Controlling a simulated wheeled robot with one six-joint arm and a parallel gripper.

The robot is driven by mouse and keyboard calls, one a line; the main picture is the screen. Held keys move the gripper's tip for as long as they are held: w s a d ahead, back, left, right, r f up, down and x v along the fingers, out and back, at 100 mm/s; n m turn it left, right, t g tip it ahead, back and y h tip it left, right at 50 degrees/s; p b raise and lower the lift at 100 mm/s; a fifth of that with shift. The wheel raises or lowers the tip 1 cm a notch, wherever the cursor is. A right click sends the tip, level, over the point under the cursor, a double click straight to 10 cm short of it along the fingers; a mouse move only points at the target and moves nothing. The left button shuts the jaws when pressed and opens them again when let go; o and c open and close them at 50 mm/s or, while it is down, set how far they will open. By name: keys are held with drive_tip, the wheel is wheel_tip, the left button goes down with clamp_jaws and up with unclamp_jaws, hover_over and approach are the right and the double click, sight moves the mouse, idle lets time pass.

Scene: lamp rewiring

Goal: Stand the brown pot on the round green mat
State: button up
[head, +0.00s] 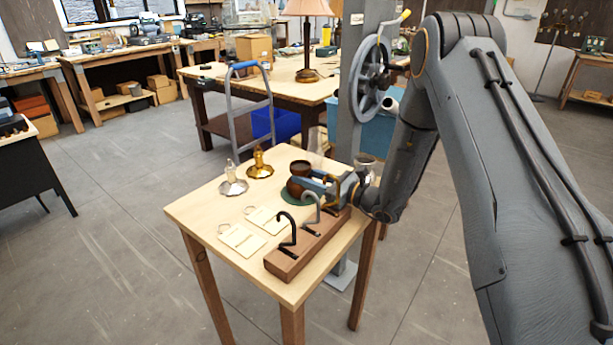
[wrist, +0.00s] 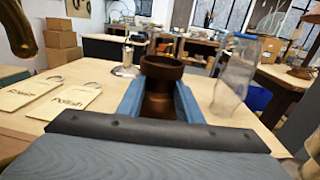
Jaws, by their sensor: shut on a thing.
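The brown pot (head: 294,188) is upright on the far right part of the small wooden table, with a wide dark rim at its top. My gripper (head: 312,184) reaches in from the right and is shut on the pot. In the wrist view the pot (wrist: 162,70) stands between the two blue fingers (wrist: 160,103). The round green mat (head: 291,198) shows as a sliver under and around the pot in the head view; the gripper and pot cover much of it. I cannot tell whether the pot's base touches the mat.
A wooden block (head: 290,262) with curved hooks lies in front of my gripper. Two tags (head: 242,239) lie to the left. A silver piece (head: 233,183) and a brass piece (head: 260,165) stand behind. A clear glass vessel (wrist: 235,75) is close to the right of the pot.

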drive_tip(key=shift+f, duration=0.15)
drive_tip(key=o, duration=1.3)
drive_tip(key=b+v, duration=0.3)
drive_tip(key=v, duration=0.8)
drive_tip(key=shift+d+b, duration=0.15)
drive_tip(key=shift+b, duration=0.15)
drive_tip(key=shift+s+d, duration=0.25)
drive_tip(key=shift+d, duration=0.05)
